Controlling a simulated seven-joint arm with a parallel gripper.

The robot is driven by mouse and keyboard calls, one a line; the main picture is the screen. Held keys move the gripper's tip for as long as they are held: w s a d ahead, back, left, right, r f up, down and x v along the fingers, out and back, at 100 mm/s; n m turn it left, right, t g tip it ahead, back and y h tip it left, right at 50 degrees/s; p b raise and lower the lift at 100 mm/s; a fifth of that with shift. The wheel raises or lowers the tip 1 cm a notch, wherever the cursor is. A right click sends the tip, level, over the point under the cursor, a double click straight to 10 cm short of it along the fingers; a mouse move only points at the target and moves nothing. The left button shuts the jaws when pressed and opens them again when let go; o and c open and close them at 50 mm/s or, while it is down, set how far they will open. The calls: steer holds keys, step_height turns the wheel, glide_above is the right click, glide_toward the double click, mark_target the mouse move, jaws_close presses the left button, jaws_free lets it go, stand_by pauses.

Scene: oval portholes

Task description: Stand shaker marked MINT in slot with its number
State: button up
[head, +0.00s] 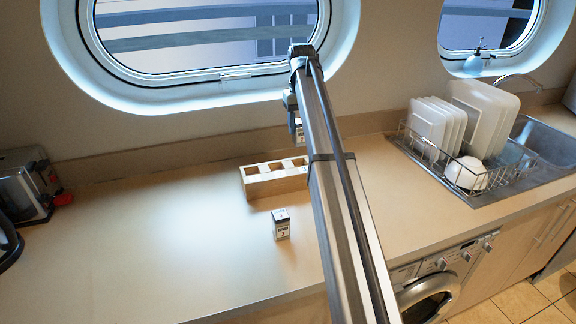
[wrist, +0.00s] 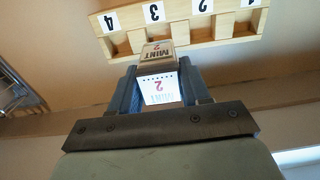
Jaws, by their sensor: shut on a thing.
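In the head view the gripper (head: 294,104) and held shaker (head: 299,132) are in the air behind the rack, near the wall. The wooden slot rack (head: 264,188) stands on the counter, partly hidden by my arm. In the wrist view the rack (wrist: 186,45) has number tags 4, 3, 2 and 1 from left to right, and the visible slots look empty. The shaker overlaps the rack there, seemingly apart from it.
A second shaker (head: 281,224), apparently marked 3, stands on the counter in front of the rack. A toaster (head: 28,187) is at the left. A dish rack (head: 460,160) with plates and a bowl is beside the sink at right. The left counter is clear.

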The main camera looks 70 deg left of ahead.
steer(key=s+f, duration=0.6)
steer(key=s, duration=0.1)
steer(key=shift+s, duration=0.4)
steer(key=shift+f, duration=2)
stand_by(3.1)
steer(key=o, duration=1.6)
steer(key=shift+c, duration=0.2)
steer(key=shift+r, duration=0.15)
step_height(320, 180, up, 7)
